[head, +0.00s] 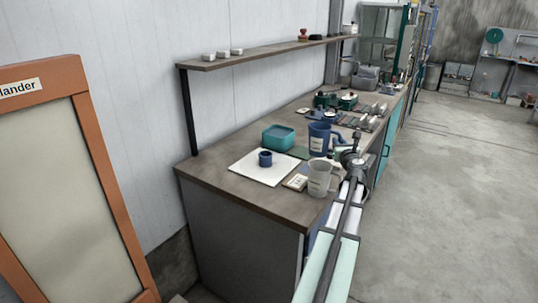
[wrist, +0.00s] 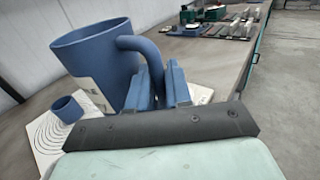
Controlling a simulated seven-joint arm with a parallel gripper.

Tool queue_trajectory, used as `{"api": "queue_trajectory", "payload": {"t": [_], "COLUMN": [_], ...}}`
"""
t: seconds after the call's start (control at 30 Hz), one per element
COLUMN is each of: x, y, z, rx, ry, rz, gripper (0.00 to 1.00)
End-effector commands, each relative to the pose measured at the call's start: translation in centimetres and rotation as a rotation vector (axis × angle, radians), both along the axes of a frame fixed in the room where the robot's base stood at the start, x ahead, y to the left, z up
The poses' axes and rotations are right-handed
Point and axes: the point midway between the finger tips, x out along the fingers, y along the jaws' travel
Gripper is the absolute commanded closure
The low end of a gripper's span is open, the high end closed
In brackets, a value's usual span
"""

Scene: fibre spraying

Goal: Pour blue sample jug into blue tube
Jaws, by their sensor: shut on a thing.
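The blue sample jug (head: 320,140) has a pale label and a big side handle. In the wrist view the jug (wrist: 98,58) fills the upper left, with its handle running to my gripper (wrist: 164,84). My gripper (head: 350,157) is shut on the handle, to the right of the jug in the head view. The jug looks close to upright; I cannot tell whether its base touches the bench. The small blue tube (head: 265,158) stands open-topped on a white mat (head: 250,173). The tube (wrist: 68,107) shows lower left of the jug in the wrist view, apart from it.
A grey jug (head: 320,178) stands near the bench's front edge, below my gripper, with a small labelled block (head: 295,182) beside it. A teal tray (head: 279,137) sits behind the mat. A shelf (head: 270,50) overhangs the back. The front left bench corner (head: 220,187) is clear.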

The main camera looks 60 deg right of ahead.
Motion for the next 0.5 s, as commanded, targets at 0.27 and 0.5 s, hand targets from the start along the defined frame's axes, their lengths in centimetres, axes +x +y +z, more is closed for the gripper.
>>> {"api": "queue_trajectory", "payload": {"t": [0.27, 0.5], "x": [6.4, 12.3], "y": [-5.6, -9.9], "z": [0.5, 0.8], "rx": [0.005, 0.017], "ry": [-0.011, -0.021], "rz": [0.069, 0.190], "gripper": [1.00, 1.00]}}
